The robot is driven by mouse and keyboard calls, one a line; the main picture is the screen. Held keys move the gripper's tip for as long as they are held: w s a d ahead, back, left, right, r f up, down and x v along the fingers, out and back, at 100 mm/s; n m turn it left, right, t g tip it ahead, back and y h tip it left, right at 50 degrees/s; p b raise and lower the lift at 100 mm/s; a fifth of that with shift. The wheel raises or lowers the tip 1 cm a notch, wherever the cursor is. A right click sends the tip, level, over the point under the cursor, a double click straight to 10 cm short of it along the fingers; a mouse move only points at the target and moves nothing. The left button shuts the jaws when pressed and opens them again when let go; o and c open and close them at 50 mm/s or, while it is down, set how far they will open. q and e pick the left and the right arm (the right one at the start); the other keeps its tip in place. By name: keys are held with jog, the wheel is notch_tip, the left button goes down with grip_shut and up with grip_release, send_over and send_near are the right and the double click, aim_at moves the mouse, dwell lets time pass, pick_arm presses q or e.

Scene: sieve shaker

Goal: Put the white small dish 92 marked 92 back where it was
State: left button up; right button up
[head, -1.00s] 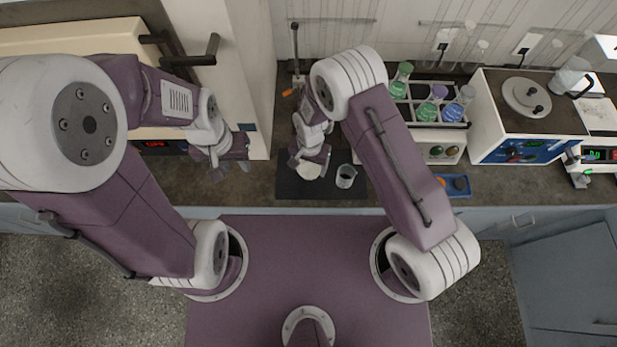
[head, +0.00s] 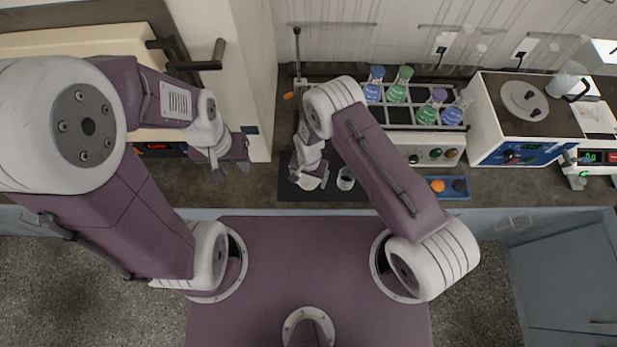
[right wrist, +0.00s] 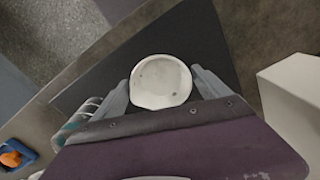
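The white small dish (head: 311,182) is partly hidden under my right gripper (head: 308,177) in the head view. In the right wrist view the round dish (right wrist: 160,82) sits between the two fingers of the right gripper (right wrist: 162,88), which close against its sides. A few small dark spots show in it; no mark 92 can be read. The dish is over the black mat (head: 350,197); any gap beneath it cannot be told. My left gripper (head: 230,172) is open and empty, left of the mat.
A glass beaker (head: 345,180) stands close right of the dish. A flask rack (head: 398,117) and a white-and-blue device (head: 520,146) stand behind. A metal stand (head: 297,60) rises behind the mat.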

aim_at(309, 182)
jog(key=shift+r, duration=0.15)
jog(key=shift+r, duration=0.25)
notch_tip(309, 182, up, 12)
jog(key=b, duration=0.1)
jog(key=shift+f, duration=0.2)
jog(key=s+d+r+n+t, duration=0.1)
jog(key=s+d+r+n, duration=0.1)
jog(key=s+d+r, duration=0.5)
jog(key=s+d+r+n, duration=0.2)
jog(key=s+d+r, duration=0.1)
jog(key=d+r, duration=0.7)
notch_tip(309, 182, down, 9)
jog(key=b, duration=0.7)
jog(key=shift+w+d, duration=0.2)
jog(key=shift+d, duration=0.2)
